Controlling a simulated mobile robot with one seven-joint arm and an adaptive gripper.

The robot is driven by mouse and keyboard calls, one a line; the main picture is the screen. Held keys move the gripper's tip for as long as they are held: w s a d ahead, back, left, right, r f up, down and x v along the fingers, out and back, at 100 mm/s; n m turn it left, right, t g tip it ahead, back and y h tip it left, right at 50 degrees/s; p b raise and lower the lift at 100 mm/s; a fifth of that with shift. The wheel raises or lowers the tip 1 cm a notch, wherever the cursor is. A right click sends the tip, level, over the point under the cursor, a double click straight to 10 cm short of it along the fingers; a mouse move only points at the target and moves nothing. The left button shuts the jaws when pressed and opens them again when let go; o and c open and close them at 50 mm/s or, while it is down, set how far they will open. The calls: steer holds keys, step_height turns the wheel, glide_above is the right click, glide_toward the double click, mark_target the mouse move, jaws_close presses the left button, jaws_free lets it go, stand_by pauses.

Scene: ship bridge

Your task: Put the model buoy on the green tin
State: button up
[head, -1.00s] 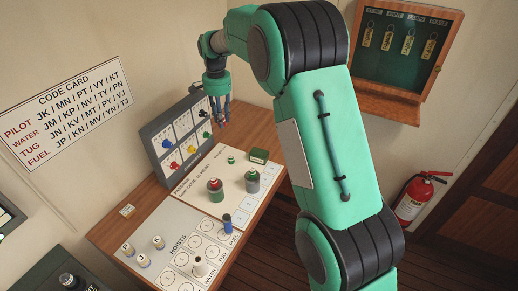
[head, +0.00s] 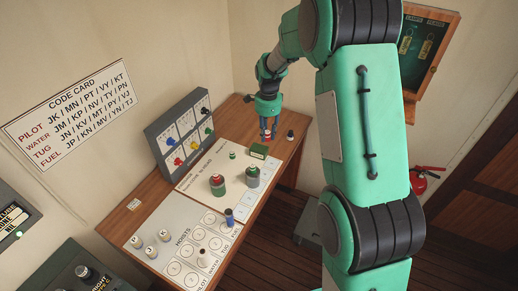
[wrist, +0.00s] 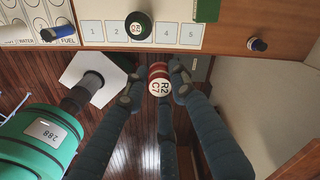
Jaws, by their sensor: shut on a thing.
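My gripper (head: 268,138) is shut on a small red and white banded piece (wrist: 159,75), which I take to be the model buoy. Its light end, marked with letters and digits, faces the wrist camera. In the head view the held piece (head: 267,137) shows low between the fingers, behind and slightly right of the green tin. The green tin (head: 258,151) is a small box at the far right corner of the pale chart board, its top bare. Part of it shows at the top of the wrist view (wrist: 206,10). Buoy and tin look apart.
A dark knobbed piece (head: 290,135) is right of my gripper. A switch panel (head: 180,135) stands behind. A blue piece (head: 229,216) stands nearer.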

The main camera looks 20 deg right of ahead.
step_height(320, 180, down, 16)
steer(key=shift+w+f, duration=0.1)
steer(key=shift+w, duration=0.05)
stand_by(0.4)
steer(key=p, duration=0.2)
glide_above(259, 148)
steer(key=shift+f, duration=0.75)
steer(key=shift+f, duration=0.1)
steer(key=shift+f, duration=1.65)
steer(key=shift+f, duration=0.15)
steer(key=o, duration=0.8)
steer(key=shift+o, duration=0.2)
